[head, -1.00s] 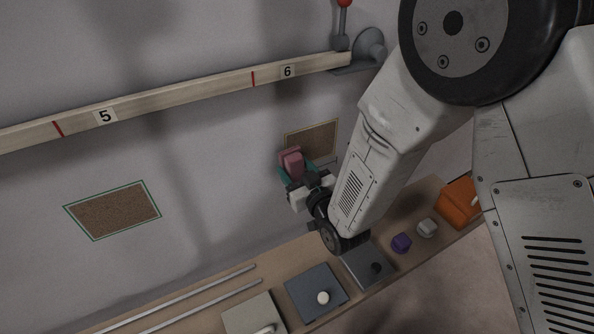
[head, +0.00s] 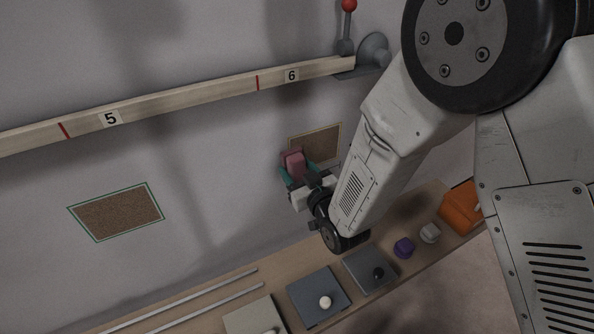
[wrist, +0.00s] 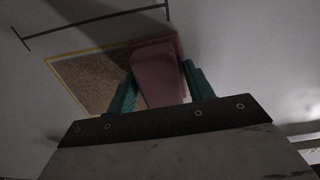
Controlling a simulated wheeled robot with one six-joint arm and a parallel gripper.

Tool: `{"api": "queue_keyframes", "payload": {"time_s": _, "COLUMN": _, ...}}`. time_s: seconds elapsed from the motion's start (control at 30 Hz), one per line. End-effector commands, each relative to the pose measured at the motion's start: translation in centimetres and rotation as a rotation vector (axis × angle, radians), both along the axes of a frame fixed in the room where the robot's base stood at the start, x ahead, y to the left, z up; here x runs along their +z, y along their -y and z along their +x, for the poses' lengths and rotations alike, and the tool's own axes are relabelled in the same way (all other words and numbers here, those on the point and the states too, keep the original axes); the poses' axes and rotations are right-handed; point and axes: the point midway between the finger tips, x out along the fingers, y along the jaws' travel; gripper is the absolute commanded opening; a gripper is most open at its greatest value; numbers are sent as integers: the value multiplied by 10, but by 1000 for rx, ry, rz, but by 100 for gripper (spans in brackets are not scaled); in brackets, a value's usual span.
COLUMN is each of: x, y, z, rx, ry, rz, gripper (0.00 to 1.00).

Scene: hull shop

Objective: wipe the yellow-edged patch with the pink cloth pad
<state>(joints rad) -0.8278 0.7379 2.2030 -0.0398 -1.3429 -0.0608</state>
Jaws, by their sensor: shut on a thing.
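The yellow-edged patch (head: 318,143) is a brown speckled rectangle on the grey wall, below the rail near the mark 6. It also shows in the wrist view (wrist: 84,80), partly covered at its right by the pad. The pink cloth pad (head: 294,162) is between the teal fingers of my gripper (head: 298,172). In the wrist view the pad (wrist: 158,72) sticks out past the fingertips and overlaps the patch's right edge. My gripper is shut on the pad. I cannot tell whether the pad touches the wall.
A green-edged patch (head: 117,212) is on the wall at left. A wooden rail (head: 190,96) with numbers crosses above.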

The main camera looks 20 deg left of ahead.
Motion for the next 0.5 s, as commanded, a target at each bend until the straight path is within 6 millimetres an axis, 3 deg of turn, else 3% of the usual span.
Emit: {"api": "queue_keyframes", "payload": {"time_s": 0.5, "x": 0, "y": 19, "z": 25, "rx": -3, "ry": 1, "rz": 1, "gripper": 32}}
